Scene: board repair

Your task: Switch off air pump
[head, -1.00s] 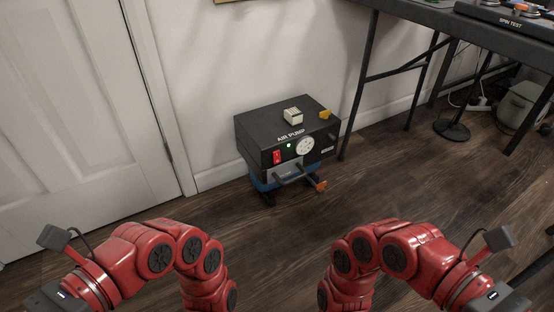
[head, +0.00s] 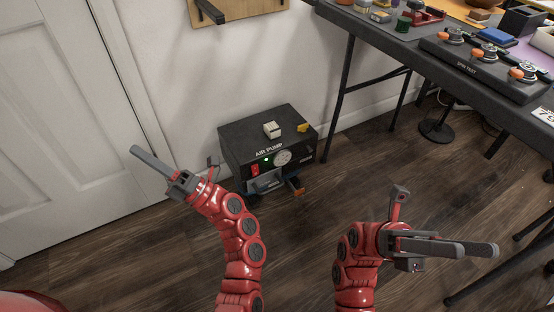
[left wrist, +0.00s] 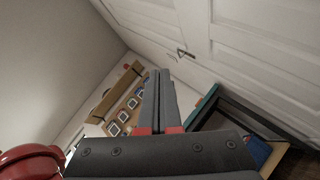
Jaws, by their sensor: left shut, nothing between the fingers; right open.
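The black air pump (head: 240,143) stands on the floor against the wall in the head view. Its front has a red switch (head: 255,169), a lit green light (head: 266,160) and a round white gauge (head: 283,157). My left gripper (head: 136,151) is shut and empty, raised to the left of the pump in front of the door. It also shows shut in the left wrist view (left wrist: 159,75), pointing away from the pump. My right gripper (head: 494,250) is open and empty, to the right of the pump, pointing right.
A small beige block (head: 272,130) and a yellow piece (head: 303,127) sit on the pump's top. A dark table (head: 400,50) with a spin test unit (head: 480,68) stands at the right. The white door (head: 60,110) is at the left.

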